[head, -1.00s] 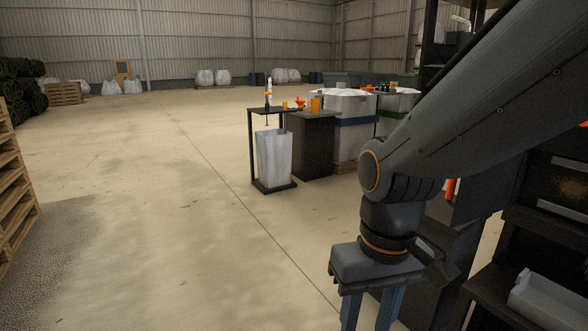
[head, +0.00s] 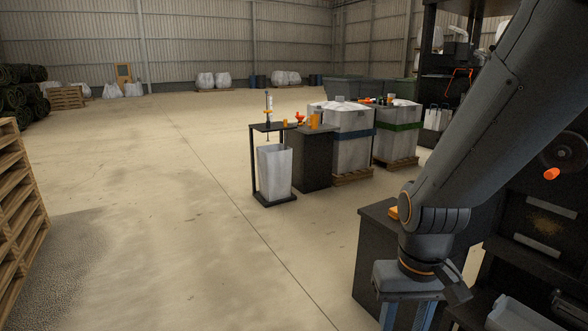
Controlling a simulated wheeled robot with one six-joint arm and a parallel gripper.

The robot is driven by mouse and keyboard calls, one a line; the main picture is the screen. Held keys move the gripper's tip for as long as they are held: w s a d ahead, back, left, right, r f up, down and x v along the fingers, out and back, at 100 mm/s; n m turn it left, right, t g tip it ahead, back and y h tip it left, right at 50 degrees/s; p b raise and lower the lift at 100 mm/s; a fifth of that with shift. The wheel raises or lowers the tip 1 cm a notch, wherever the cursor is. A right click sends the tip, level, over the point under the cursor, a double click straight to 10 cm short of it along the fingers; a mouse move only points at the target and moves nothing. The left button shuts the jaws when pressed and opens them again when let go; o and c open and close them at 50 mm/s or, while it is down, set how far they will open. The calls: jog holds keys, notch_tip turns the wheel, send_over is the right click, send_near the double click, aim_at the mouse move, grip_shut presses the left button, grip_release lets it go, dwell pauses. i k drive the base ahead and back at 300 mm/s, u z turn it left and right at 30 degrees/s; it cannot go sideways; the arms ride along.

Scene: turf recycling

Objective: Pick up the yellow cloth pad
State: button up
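My gripper (head: 406,316) is at the lower right, pointing down, with its two blue-grey fingers apart. The fingertips are cut off by the bottom edge, and nothing shows between the visible parts of the fingers. A small orange-yellow piece (head: 399,212) lies on the dark cabinet (head: 373,243) just behind my wrist. It is partly hidden by my arm, and I cannot tell whether it is the yellow cloth pad. No other thing that is clearly a yellow cloth pad shows.
A black stand (head: 274,199) with a white bag (head: 275,171) stands mid-floor beside a dark cabinet (head: 312,160) bearing orange items. The middle floor is clear.

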aim_at(393, 213)
jog(key=u, duration=0.55)
jog(key=k, duration=1.3)
jog(key=u, duration=0.5)
jog(key=i, duration=1.5)
jog(key=z, duration=0.55)
jog(key=i, duration=1.15)
jog(key=z, duration=1.6)
jog(key=i, duration=0.8)
jog(key=z, duration=0.85)
